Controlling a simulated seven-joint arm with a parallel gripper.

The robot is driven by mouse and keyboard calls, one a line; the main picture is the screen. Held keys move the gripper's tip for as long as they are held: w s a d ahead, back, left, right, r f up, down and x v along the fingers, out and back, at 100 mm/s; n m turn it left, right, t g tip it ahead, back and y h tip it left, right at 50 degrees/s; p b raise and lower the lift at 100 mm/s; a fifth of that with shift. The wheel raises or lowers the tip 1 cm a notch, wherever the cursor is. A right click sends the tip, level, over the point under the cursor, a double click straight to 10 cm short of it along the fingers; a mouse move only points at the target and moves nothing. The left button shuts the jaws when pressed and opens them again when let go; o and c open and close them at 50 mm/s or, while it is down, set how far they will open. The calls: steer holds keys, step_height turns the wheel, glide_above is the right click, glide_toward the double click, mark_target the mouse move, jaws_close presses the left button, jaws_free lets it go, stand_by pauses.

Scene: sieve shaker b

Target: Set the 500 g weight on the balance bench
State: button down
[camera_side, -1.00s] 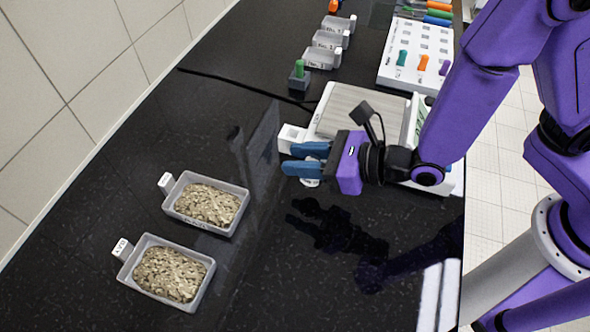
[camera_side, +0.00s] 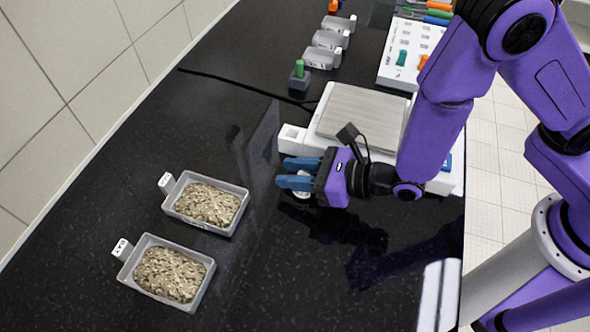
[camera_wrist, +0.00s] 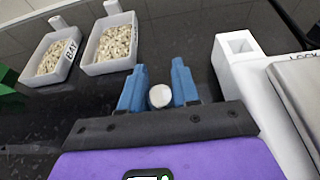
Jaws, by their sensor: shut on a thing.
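The 500 g weight shows in the wrist view as a small pale round top (camera_wrist: 160,96) between my blue fingertips. In the side view only a pale bit of the weight (camera_side: 302,193) shows under the fingers, low over the black bench (camera_side: 250,270). My gripper (camera_side: 296,174) is shut on the weight; it also shows in the wrist view (camera_wrist: 159,88). It is just in front of the balance (camera_side: 362,112), which has a flat grey pan and a white square holder (camera_side: 291,139) at its left corner. I cannot tell whether the weight touches the bench.
Two grey trays of grainy material (camera_side: 207,204) (camera_side: 172,274) stand on the left. Several small trays (camera_side: 322,57), a green-handled tool in a block (camera_side: 299,75) and a white rack (camera_side: 405,66) are at the back. Bench between the trays and my gripper is clear.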

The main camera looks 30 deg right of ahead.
steer(key=shift+f, duration=0.1)
steer(key=c, duration=0.8)
jaws_free()
steer(key=shift+s+r, duration=0.1)
steer(key=shift+r, duration=0.1)
steer(key=shift+v, duration=5.9)
steer(key=shift+d+f, duration=0.1)
steer(key=shift+f, duration=0.05)
